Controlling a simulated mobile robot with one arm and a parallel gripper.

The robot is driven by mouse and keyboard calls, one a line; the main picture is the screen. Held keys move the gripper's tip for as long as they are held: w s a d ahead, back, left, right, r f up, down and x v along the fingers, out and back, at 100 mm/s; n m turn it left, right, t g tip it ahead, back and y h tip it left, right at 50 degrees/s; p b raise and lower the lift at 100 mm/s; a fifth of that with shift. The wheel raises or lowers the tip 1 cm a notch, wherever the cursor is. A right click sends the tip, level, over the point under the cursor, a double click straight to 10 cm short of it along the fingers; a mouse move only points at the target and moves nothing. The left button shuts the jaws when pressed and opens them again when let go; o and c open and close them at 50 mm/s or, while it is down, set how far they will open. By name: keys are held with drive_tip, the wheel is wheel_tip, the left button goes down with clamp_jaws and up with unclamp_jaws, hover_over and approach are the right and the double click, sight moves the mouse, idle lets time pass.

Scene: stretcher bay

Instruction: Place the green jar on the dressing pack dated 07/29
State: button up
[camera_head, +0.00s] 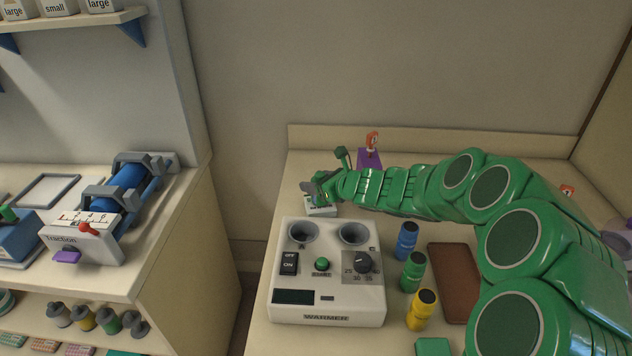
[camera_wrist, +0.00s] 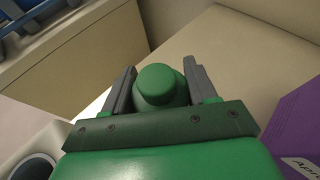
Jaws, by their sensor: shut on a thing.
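My gripper (camera_head: 318,190) is above the far left part of the right-hand counter in the head view. In the wrist view its two grey fingers (camera_wrist: 160,90) are on either side of the green jar (camera_wrist: 160,86), whose round top shows, and they hold it. A small white pack (camera_head: 321,208) lies just below my gripper in the head view, behind the warmer; my gripper partly covers it. A pale edge shows beside the left finger in the wrist view. I cannot read a date on the pack, nor tell whether the jar touches it.
The white warmer (camera_head: 327,272) stands in front of my gripper. Blue (camera_head: 407,241), green (camera_head: 413,272) and yellow (camera_head: 421,311) bottles and a brown pad (camera_head: 454,282) lie to its right. A purple block (camera_head: 369,160) stands behind my arm, close to the gripper.

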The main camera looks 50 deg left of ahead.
drive_tip(key=o, duration=1.1)
drive_tip(key=shift+f, duration=0.1)
drive_tip(key=shift+o, duration=0.2)
drive_tip(key=shift+d+r, duration=0.2)
drive_tip(key=shift+r, duration=0.05)
drive_tip(key=v, duration=1.1)
drive_tip(key=shift+d, duration=0.3)
drive_tip(key=shift+r, duration=0.1)
